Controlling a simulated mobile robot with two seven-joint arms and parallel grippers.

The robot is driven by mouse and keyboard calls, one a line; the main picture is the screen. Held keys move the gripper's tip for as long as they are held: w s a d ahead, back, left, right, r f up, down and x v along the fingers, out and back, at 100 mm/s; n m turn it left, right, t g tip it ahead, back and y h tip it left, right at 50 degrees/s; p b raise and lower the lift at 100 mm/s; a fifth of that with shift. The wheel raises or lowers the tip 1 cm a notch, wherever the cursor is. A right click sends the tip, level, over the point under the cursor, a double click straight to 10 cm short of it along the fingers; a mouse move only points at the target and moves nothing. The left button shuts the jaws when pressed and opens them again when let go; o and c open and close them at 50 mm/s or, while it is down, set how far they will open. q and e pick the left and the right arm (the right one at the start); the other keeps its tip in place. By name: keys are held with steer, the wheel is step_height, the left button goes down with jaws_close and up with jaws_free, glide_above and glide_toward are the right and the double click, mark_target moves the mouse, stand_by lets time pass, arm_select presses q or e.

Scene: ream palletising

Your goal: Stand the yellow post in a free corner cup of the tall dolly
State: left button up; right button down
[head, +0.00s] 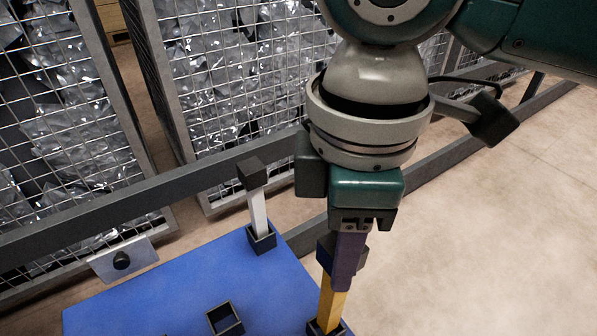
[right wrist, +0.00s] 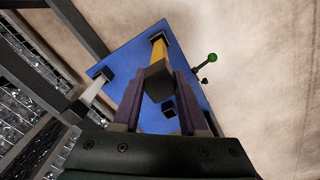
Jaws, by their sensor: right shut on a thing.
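The yellow post (head: 332,305), with a dark cap, is in my right gripper (head: 345,265), whose purple fingers are shut around its upper part. The post also shows in the right wrist view (right wrist: 159,53), between the fingers (right wrist: 158,95). Its lower end meets a dark corner cup (head: 317,328) of the blue-topped dolly (head: 185,285) and looks inside the rim. I cannot tell whether it rests on the cup's bottom. A white post (head: 258,212) with a black cap stands in another corner cup (head: 262,238). My left gripper is not in view.
An empty square cup (head: 225,319) sits on the blue deck. A grey rail (head: 190,183) runs behind the dolly, before wire cages (head: 235,85) of silvery bags. A green knob (right wrist: 212,57) sticks out beyond the deck. Floor at right is clear.

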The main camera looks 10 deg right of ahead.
mark_target(331, 303)
step_height(331, 303, down, 5)
steer(key=shift+f+b, duration=0.1)
steer(key=shift+b, duration=0.9)
steer(key=shift+c, duration=2.2)
jaws_free()
